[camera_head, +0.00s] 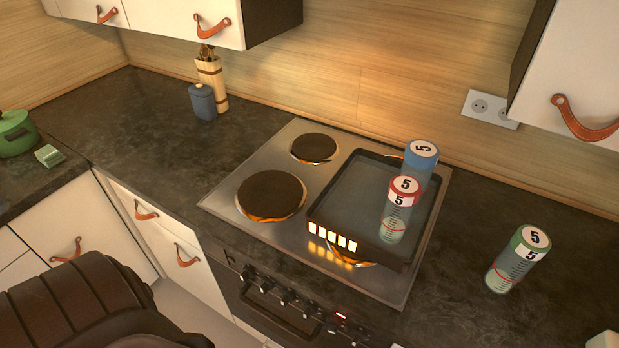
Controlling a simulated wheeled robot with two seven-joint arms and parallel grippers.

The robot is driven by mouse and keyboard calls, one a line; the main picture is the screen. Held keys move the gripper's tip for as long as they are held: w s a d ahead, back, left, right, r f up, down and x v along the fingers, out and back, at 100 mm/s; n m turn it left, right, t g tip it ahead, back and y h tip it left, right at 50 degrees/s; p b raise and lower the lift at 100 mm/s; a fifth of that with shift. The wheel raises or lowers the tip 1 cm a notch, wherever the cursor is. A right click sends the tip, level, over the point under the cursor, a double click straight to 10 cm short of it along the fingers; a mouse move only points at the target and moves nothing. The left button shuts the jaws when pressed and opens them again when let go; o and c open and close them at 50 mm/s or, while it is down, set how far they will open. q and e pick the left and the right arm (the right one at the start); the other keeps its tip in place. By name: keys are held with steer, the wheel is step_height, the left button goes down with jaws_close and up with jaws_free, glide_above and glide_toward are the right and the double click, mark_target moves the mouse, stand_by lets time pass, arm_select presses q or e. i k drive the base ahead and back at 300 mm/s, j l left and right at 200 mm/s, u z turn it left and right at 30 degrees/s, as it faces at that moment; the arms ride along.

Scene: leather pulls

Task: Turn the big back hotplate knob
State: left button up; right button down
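The stove's control knobs (268,285) sit in a row on the dark oven front, below the steel hob (220,199). Several knobs show, and a small red display is lit to their right. I cannot tell which knob belongs to the big back hotplate. A small back-left hotplate (314,147) and a larger front-left hotplate (271,194) are uncovered. The right-hand hotplates are mostly hidden under a dark rectangular tray (345,190), with orange showing at its edges. Neither of my grippers is in view.
A red-capped canister (397,212) and a blue-capped canister (421,160) stand at the tray's right side. A green-capped canister (518,260) is on the right counter. A dark brown rounded object (75,310) fills the lower left. The counter left of the hob is mostly clear.

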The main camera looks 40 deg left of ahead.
mark_target(331, 324)
steer(key=j+u, duration=0.2)
steer(key=u, duration=0.5)
steer(key=k, duration=0.35)
